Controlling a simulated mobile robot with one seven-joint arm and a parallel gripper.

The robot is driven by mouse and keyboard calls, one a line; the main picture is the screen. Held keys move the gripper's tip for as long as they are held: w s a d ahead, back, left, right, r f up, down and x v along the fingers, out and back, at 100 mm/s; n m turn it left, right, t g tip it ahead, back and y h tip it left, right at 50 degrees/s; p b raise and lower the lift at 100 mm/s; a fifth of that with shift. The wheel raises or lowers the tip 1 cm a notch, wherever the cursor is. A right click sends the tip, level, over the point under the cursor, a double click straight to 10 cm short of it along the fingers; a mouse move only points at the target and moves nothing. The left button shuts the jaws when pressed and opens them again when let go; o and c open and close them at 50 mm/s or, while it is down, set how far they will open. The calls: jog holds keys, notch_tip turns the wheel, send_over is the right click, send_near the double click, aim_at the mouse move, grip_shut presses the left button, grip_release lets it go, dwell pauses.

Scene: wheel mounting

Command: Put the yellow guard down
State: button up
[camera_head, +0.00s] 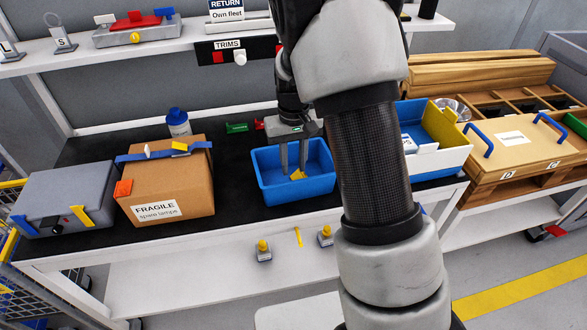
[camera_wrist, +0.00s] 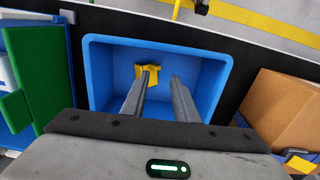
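The yellow guard (camera_head: 298,175) lies inside a blue bin (camera_head: 266,190) on the black bench top. In the wrist view the small yellow guard (camera_wrist: 149,75) rests on the floor of the blue bin (camera_wrist: 215,48), near the far side in that picture. My gripper (camera_head: 294,168) points down into the bin, and its two fingers are apart. In the wrist view my gripper (camera_wrist: 160,76) has nothing clamped between its fingers. The left fingertip is close to the guard; I cannot tell whether they touch.
A cardboard box (camera_head: 165,196) marked fragile stands left of the bin, with a grey case (camera_head: 65,200) beyond it. A white, blue and yellow container (camera_head: 432,160) is to the right. A shelf (camera_head: 85,58) with a TRIMS label runs above. Small yellow-topped items sit below the bench.

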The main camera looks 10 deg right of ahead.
jog(key=s+r+t+p, duration=0.1)
jog(key=s+r, duration=0.4)
jog(key=r, duration=0.6)
jog(key=s+r+t, duration=0.1)
jog(key=s+r, duration=0.4)
jog(key=r, duration=0.5)
jog(key=s+r+t, duration=0.3)
jog(key=s, duration=1)
jog(key=shift+s+d+m+t, duration=0.3)
jog(key=shift+s, duration=0.1)
